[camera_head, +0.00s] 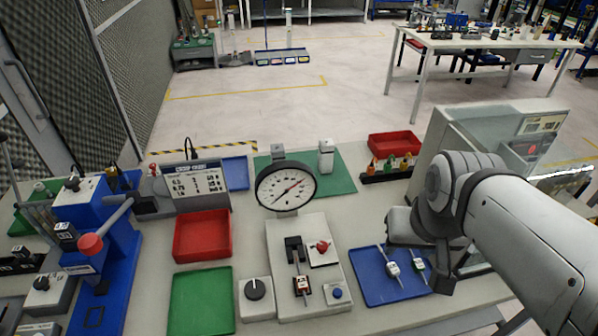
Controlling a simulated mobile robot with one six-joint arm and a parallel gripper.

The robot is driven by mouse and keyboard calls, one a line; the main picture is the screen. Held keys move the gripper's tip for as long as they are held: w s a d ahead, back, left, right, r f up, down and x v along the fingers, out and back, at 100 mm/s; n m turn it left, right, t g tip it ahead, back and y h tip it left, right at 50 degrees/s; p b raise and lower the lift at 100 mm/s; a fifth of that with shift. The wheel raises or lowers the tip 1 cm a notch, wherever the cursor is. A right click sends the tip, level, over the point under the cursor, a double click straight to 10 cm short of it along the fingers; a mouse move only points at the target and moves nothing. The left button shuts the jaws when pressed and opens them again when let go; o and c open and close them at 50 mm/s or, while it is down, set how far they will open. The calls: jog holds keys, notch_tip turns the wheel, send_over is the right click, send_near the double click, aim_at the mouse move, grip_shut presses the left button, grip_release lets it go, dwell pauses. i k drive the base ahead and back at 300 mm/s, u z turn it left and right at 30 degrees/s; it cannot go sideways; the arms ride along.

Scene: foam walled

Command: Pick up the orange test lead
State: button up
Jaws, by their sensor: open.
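I cannot clearly single out the orange test lead. A small lead-like piece (302,286) with a white body and an orange-red mark lies on the pale gauge fixture (325,246), its thin rod pointing away. Two similar pieces lie in the blue tray (372,290) to its right: one with a blue mark (392,269) and one with a green mark (418,265). My gripper (418,257) is open over the right part of this tray, apart from the fixture. It partly hides the tray's right side. I see nothing held in it.
A dial gauge (286,187) stands upright at the fixture's back. A red bin (202,235) and a green tray (201,302) lie left of it. A black rack (392,174) with several coloured pieces stands behind my gripper. A grey glass-sided cabinet (490,125) bounds the right.

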aim_at(301, 282)
jog(key=u, duration=0.05)
jog(key=k, duration=0.5)
jog(key=z, duration=0.65)
jog(key=k, duration=0.8)
jog(key=u, duration=0.55)
jog(key=i, duration=1)
